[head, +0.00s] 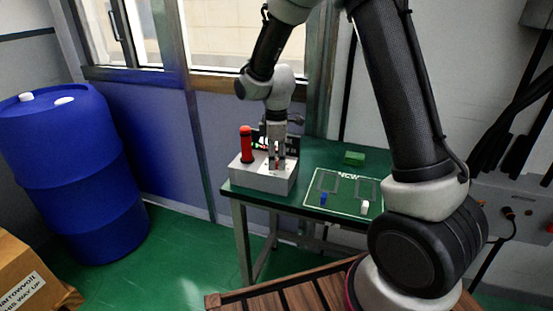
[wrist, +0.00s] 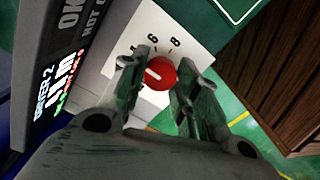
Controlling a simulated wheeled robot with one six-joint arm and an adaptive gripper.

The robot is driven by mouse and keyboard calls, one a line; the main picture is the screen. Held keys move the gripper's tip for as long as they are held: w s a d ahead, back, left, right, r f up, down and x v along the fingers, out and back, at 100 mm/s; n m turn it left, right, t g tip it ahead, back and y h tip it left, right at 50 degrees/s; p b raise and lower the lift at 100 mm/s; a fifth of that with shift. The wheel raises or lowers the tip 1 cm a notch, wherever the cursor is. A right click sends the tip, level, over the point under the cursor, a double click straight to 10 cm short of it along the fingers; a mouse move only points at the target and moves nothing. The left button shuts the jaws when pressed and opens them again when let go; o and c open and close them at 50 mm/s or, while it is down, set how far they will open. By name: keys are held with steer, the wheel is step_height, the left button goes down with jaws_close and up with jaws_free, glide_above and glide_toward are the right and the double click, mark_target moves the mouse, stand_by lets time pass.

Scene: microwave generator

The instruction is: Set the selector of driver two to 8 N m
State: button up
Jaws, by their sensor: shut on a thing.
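A round red selector knob (wrist: 161,74) sits on a pale plate (wrist: 150,22) in the wrist view. Its white mark points up and left. The numbers 6 and 8 show above the knob; the mark is left of the 6, and labels further left are partly hidden by a finger. My gripper (wrist: 158,90) is shut on the knob, with a finger on either side. In the head view my gripper (head: 277,165) points down at the grey box (head: 262,182). A display marked driver 2 (wrist: 58,85) stands to the left in the wrist view; its reading is unclear.
A red-handled driver (head: 246,145) stands upright on the grey box, left of my gripper. The green table (head: 315,157) also holds a marked mat (head: 343,192), a green block (head: 354,158), and small blue and white pieces. A blue barrel (head: 75,175) stands left.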

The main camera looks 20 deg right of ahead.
steer(key=shift+m, duration=0.3)
steer(key=m, duration=0.3)
steer(key=shift+m, duration=0.4)
steer(key=m, duration=0.3)
steer(key=shift+m, duration=0.3)
steer(key=m, duration=0.3)
steer(key=shift+m, duration=2.3)
steer(key=o, duration=1)
